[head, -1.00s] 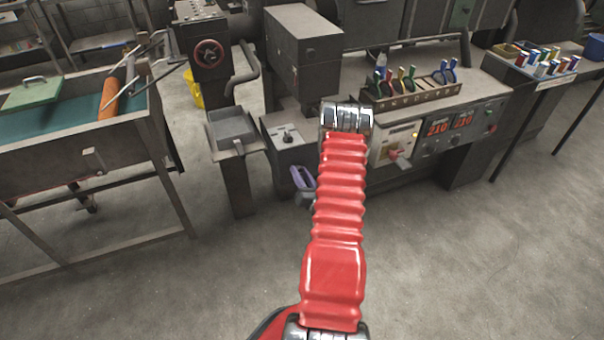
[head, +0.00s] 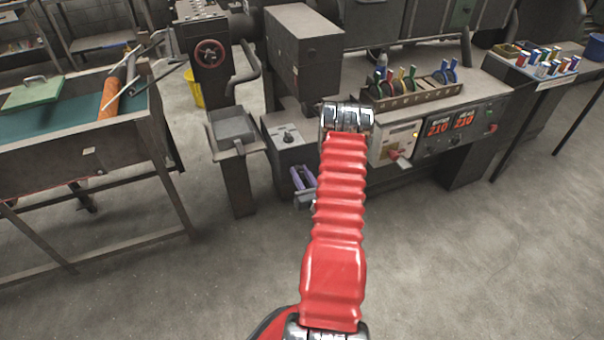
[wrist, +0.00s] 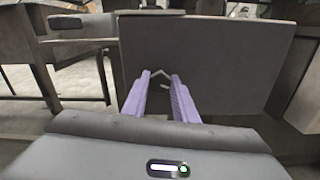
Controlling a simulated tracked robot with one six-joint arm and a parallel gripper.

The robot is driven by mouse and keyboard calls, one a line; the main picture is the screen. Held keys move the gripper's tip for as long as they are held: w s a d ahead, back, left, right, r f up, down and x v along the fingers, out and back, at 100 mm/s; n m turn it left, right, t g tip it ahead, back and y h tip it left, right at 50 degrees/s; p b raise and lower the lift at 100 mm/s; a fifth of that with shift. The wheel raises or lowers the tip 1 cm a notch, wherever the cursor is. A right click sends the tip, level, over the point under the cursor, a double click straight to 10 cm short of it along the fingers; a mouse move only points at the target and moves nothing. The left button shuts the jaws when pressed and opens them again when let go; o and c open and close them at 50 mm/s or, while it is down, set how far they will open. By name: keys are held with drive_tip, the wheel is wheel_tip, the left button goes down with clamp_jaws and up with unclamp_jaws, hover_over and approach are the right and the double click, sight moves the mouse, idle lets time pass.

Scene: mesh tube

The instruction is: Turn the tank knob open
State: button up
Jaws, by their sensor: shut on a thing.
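My gripper (wrist: 160,77) has two purple fingers, close together with a narrow gap, in the wrist view. It is shut on a small pale metal piece (wrist: 155,73) at the fingertips, seemingly the tank knob, in front of a dark flat panel (wrist: 215,62). The piece is mostly hidden and its turn angle cannot be read. In the head view my gripper (head: 302,170) shows small beside my red ribbed arm, in front of a grey box (head: 308,152). A dark dial (head: 288,137) on that box stands clear above the fingers.
A machine with a red handwheel (head: 209,53) stands at the back left. A bench with control panels (head: 452,127) and a rack of coloured tools (head: 415,95) is on the right. A wooden-framed table (head: 75,148) is at left. The floor in front is clear.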

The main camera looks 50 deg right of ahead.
drive_tip(key=o, duration=0.7)
drive_tip(key=shift+s+d+f, duration=0.1)
drive_tip(key=shift+s+f, duration=0.1)
drive_tip(key=shift+f, duration=0.05)
drive_tip(key=o, duration=0.3)
drive_tip(key=shift+w+r, duration=0.1)
drive_tip(key=shift+r, duration=0.05)
drive_tip(key=shift+o, duration=0.2)
drive_tip(key=shift+r, duration=0.1)
drive_tip(key=shift+w+r, duration=0.1)
drive_tip(key=shift+r, duration=4.75)
